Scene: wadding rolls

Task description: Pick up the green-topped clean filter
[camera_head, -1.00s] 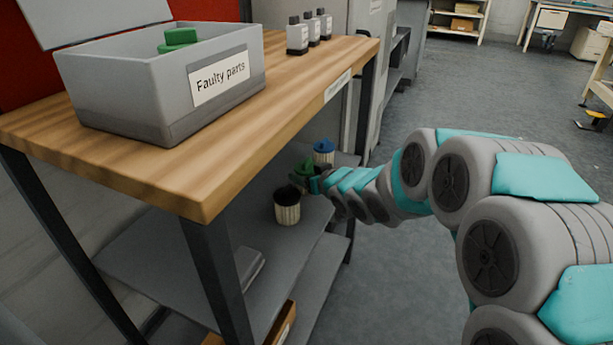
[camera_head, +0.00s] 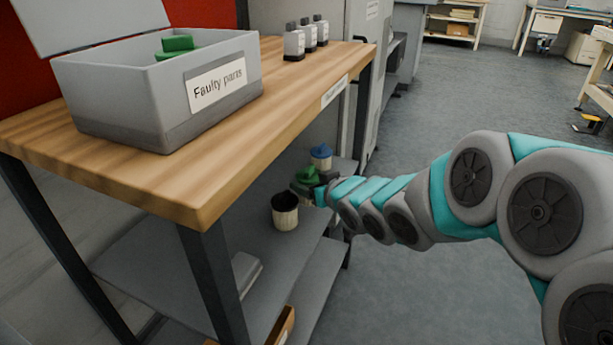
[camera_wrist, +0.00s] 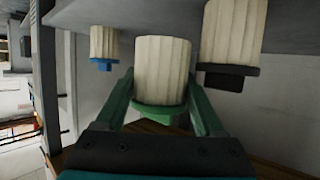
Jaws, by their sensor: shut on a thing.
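The green-topped filter (camera_head: 307,175) is at the shelf below the wooden top, partly hidden by my gripper in the head view. In the wrist view, the filter (camera_wrist: 162,75) has a pale pleated body and a green cap, and appears upside down. My gripper (camera_wrist: 163,100) has a finger on each side of it, shut on it near the cap. My gripper also shows in the head view (camera_head: 314,187). I cannot tell whether the filter's base touches the shelf.
A black-topped filter (camera_head: 285,213) stands nearer on the shelf (camera_head: 262,250), and a blue-topped filter (camera_head: 321,156) stands behind. The wooden tabletop (camera_head: 190,170) overhangs the shelf. It carries a "Faulty parts" box (camera_head: 120,105) and small bottles (camera_head: 308,35). Open floor lies to the right.

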